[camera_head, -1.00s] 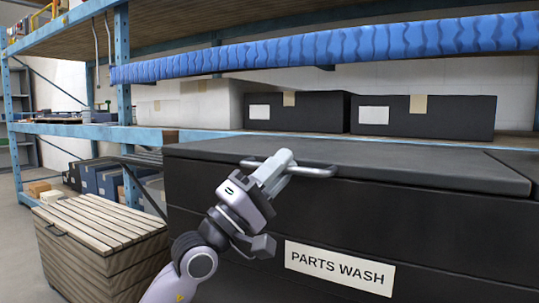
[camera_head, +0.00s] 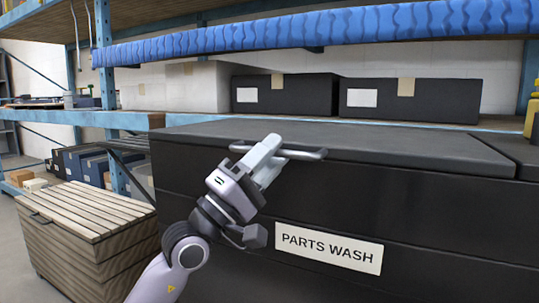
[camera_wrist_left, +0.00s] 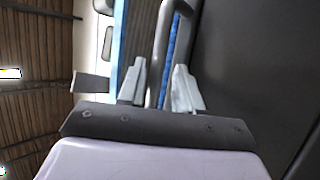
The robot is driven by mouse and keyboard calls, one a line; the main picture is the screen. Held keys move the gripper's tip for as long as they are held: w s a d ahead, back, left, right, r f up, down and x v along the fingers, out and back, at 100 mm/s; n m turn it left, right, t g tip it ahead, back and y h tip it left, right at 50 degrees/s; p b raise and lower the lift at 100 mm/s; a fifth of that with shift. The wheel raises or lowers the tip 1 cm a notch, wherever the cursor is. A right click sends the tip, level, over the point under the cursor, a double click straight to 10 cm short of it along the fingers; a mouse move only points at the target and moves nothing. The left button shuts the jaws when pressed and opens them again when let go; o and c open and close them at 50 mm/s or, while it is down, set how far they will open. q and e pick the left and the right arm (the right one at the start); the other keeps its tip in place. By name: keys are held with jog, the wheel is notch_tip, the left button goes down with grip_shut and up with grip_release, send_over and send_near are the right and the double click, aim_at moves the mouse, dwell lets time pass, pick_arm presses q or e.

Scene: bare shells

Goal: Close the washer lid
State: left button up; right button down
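The washer is a large dark box with a white PARTS WASH label (camera_head: 329,248) on its front. Its dark flat lid (camera_head: 400,143) lies level on top, with no visible gap at the front edge. A grey bar handle (camera_head: 304,155) sits at the lid's front edge. My left gripper (camera_head: 272,141) is at the handle, its fingers across the bar. In the left wrist view the two pale fingers (camera_wrist_left: 160,68) stand apart, with the handle bar (camera_wrist_left: 160,35) between them and small gaps beside it. My right gripper is not in view.
A slatted wooden crate (camera_head: 85,215) stands left of the washer. A blue shelf beam (camera_head: 330,37) runs above the lid, and black boxes (camera_head: 285,95) stand on the shelf behind. A yellow object (camera_head: 531,115) shows at the right edge. Another dark panel (camera_head: 515,150) adjoins the lid at right.

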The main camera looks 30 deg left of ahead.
pick_arm(q)
jog(key=shift+a+f, duration=0.1)
jog(key=shift+f, duration=0.1)
jog(key=b+v, duration=0.1)
jog(key=v, duration=0.6)
jog(key=shift+r, duration=0.15)
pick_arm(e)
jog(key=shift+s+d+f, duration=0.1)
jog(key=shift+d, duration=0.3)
